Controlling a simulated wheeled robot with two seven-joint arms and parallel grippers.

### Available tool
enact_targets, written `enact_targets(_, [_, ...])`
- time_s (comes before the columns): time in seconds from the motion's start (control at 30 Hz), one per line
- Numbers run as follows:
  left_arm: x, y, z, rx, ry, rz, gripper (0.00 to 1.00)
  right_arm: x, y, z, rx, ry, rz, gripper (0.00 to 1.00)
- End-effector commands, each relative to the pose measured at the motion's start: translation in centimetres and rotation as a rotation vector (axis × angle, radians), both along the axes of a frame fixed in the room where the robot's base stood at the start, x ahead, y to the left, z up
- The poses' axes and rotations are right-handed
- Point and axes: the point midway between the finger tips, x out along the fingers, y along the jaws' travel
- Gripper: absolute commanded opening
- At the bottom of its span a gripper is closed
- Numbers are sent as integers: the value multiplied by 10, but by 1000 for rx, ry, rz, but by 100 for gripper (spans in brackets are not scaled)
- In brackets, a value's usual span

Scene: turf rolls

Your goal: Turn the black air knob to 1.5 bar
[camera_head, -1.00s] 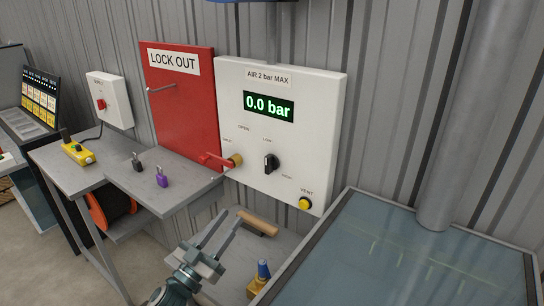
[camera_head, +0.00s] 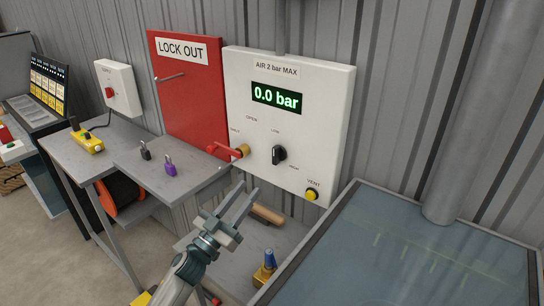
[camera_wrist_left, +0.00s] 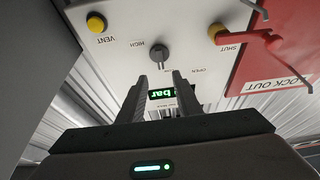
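The black air knob (camera_head: 279,154) is on the white air panel (camera_head: 335,130), below a display (camera_head: 277,97) that reads 0.0 bar. Its white mark points up, toward the LOW side. My left gripper (camera_head: 245,203) is below and in front of the panel, apart from the knob, its two fingers spread with nothing between them. In the left wrist view the knob (camera_wrist_left: 159,54) shows upside down just beyond the open fingertips (camera_wrist_left: 159,82). The red valve lever (camera_head: 226,150) on its brass fitting points left, toward SHUT. My right gripper is not in view.
The yellow VENT button (camera_head: 312,194) is at the panel's lower right. A red LOCK OUT board (camera_head: 185,105) stands left of it. Black (camera_head: 145,152) and purple (camera_head: 170,168) padlocks lie on the grey bench (camera_head: 130,172). A glass-topped table (camera_head: 400,250) is at the right.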

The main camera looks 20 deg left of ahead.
Motion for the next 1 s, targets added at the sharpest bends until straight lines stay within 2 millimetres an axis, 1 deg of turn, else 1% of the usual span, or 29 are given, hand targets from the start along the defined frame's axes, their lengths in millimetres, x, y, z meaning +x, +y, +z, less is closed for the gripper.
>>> enact_targets(0.03, [9, -3, 8, -2, -1, 1, 31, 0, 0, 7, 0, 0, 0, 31])
enact_targets(0.13, [24, -9, 16, -3, -1, 0, 31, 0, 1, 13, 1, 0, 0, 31])
enact_targets(0.5, [82, -30, 40, -2, 0, 0, 31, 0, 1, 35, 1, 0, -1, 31])
enact_targets(0.6, [94, -35, 45, -2, 0, -1, 31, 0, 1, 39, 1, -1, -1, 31])
enact_targets(0.8, [111, -40, 50, -2, 0, 1, 31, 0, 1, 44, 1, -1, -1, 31])
enact_targets(1.0, [116, -42, 51, 0, 1, 1, 31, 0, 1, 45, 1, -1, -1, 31])
